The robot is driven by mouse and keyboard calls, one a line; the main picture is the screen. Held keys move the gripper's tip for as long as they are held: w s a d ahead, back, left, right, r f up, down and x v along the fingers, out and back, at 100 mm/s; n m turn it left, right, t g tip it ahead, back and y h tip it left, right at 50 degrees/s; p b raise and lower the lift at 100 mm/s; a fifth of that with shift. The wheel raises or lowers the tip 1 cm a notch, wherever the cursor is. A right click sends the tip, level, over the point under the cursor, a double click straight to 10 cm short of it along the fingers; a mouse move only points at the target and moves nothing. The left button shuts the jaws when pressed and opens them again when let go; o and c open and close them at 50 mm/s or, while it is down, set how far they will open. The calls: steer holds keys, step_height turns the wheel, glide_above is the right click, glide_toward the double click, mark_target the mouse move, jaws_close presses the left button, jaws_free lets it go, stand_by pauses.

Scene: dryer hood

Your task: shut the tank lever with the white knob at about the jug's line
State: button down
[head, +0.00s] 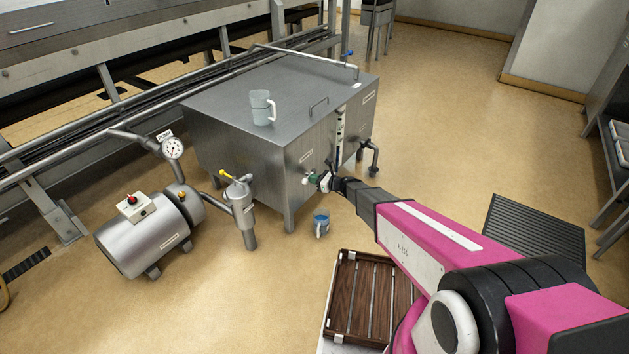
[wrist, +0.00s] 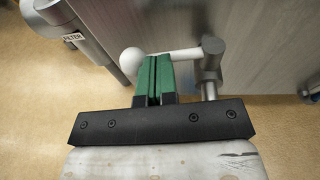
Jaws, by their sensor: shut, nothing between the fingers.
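The tank (head: 285,130) is a grey steel box on legs. In the wrist view, its lever (wrist: 185,54) is a pale rod running level from a grey valve stem (wrist: 211,62) to a round white knob (wrist: 132,60) at its left end. My gripper (wrist: 153,62) has green fingers, closed together and empty. They are at the rod, just right of the knob; I cannot tell whether they touch it. In the head view, the gripper (head: 316,178) is at the tank's front, and the lever is mostly hidden by it.
Left of the gripper is a filter (head: 241,205) with a yellow-knobbed lever (head: 228,177). A bent outlet pipe (head: 373,157) is at the tank's right. A slatted wooden crate (head: 345,300) lies below my arm.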

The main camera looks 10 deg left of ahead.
steer(key=shift+w+a, duration=0.15)
steer(key=shift+a, duration=0.7)
steer(key=s+d+r+n+g+h, duration=0.1)
steer(key=s+d+r+n+h, duration=0.4)
steer(key=d, duration=0.9)
steer(key=s+d+r+n+g+h, duration=0.2)
steer(key=s+d+r+n+h, duration=0.3)
steer(key=s+d+n, duration=0.4)
steer(key=s+d+r+n+g+h, duration=0.1)
steer(key=s+d+r+n+h, duration=0.4)
steer(key=d, duration=1.6)
steer(key=s+r+n, duration=0.2)
steer(key=s, duration=0.2)
steer(key=shift+s, duration=0.15)
steer(key=shift+s+d+r, duration=0.1)
steer(key=shift+s+d, duration=0.05)
